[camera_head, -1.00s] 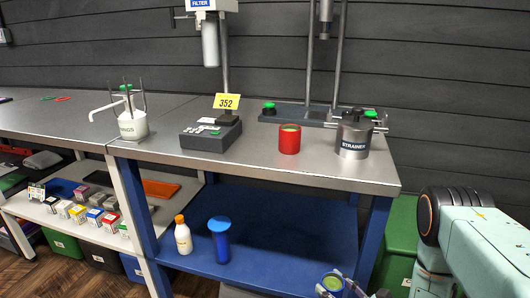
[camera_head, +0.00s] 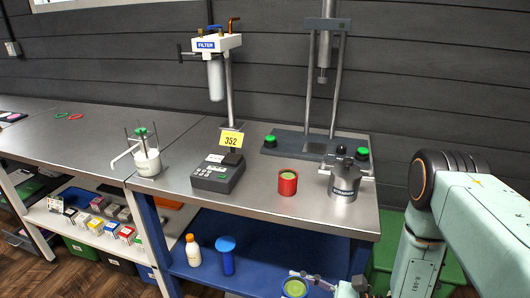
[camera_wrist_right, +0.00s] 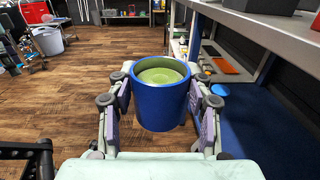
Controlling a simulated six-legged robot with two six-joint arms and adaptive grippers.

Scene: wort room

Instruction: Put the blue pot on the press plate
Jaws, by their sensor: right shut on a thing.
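The blue pot (camera_head: 293,290), with green contents, shows at the bottom edge of the head view, low in front of the bench. In the right wrist view the blue pot (camera_wrist_right: 160,108) stands upright between the fingers of my right gripper (camera_wrist_right: 160,95), which is shut on it. The press (camera_head: 325,80) stands at the back right of the bench, its ram hanging between two columns. My left gripper is not in view.
A red pot (camera_head: 288,183) and a metal strainer (camera_head: 345,183) stand in front of the press. A scale (camera_head: 217,174) reading 352 and a filter stand (camera_head: 215,75) are left. A bottle (camera_head: 193,251) and a blue-capped cylinder (camera_head: 227,258) stand on the blue lower shelf (camera_head: 260,255).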

